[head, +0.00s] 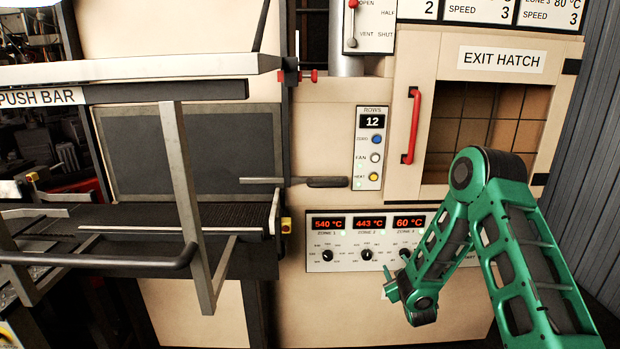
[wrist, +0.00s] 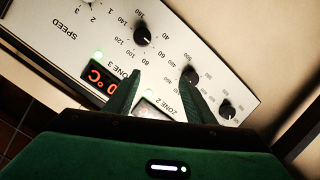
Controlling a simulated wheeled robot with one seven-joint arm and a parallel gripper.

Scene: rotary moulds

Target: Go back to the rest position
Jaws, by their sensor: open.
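My gripper (head: 391,284) is at the front of the zone control panel (head: 318,263), below its third display, and my green arm covers the panel's right part. In the wrist view, my gripper (wrist: 162,76) has its two dark fingers spread apart with nothing held between them. The panel (wrist: 112,30) shows upside down and tilted there. One black dial knob (wrist: 190,75) is close to the right fingertip; I cannot tell whether they touch. Another black knob (wrist: 142,35) is clear beyond the fingertips.
The exit hatch (head: 528,137) with a red handle (head: 413,125) is at the right, partly behind my arm. A grey lever (head: 327,182) sticks out above the panel. The push bar frame (head: 178,150) and conveyor (head: 130,216) stand at the left.

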